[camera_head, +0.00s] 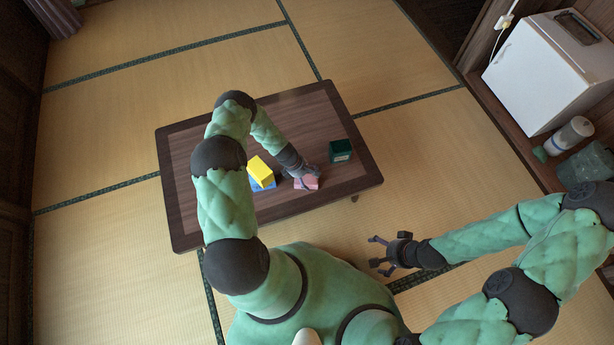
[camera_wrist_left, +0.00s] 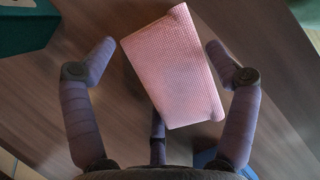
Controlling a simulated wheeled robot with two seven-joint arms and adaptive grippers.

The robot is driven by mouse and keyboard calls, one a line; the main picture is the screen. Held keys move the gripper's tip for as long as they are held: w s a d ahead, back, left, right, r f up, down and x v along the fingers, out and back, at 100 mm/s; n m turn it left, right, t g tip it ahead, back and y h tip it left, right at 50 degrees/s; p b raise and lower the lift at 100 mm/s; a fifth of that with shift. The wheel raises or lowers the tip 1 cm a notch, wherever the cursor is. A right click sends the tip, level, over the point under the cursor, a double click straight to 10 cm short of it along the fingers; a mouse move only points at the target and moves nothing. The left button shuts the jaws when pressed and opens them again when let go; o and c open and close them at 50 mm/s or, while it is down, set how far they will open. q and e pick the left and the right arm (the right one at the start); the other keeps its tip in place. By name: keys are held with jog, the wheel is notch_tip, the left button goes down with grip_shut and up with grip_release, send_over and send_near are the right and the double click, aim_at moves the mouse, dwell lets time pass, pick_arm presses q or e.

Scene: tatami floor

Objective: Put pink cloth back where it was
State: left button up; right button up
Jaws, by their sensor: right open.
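The pink cloth (camera_head: 309,184) looks like a small folded block on the low dark wooden table. In the left wrist view the cloth (camera_wrist_left: 172,70) has a fine woven texture and lies tilted between the fingers. My left gripper (camera_head: 303,177) is over the cloth with its fingers spread. In the left wrist view the left gripper (camera_wrist_left: 158,55) shows a gap at the left finger; the right fingertip is close to the cloth's edge, and contact cannot be told. My right gripper (camera_head: 380,256) is open and empty, off the table's front right side.
The table (camera_head: 225,222) holds a yellow block (camera_head: 260,171) resting on a blue one (camera_head: 263,186) left of the cloth, and a dark green box (camera_head: 340,150) to the right. A white fridge (camera_head: 545,75) stands far right. The table's front left is clear.

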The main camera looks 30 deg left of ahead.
pick_arm(q)
jog(key=shift+r, duration=0.1)
dwell(0.3)
jog(key=p+v, duration=0.5)
jog(key=v, duration=0.7)
jog(key=s+d+r+m, duration=0.5)
jog(key=s+d+m, duration=0.3)
jog(key=d+m, duration=0.2)
jog(key=s+d+r+m+g, duration=0.1)
jog(key=s+d+r+m, duration=0.5)
jog(key=d+m, duration=0.5)
jog(key=shift+s+d+r+g, duration=0.2)
jog(key=shift+s+d+g, duration=0.1)
jog(key=shift+s+d, duration=0.65)
jog(key=shift+s+a, duration=0.1)
jog(key=shift+a, duration=0.1)
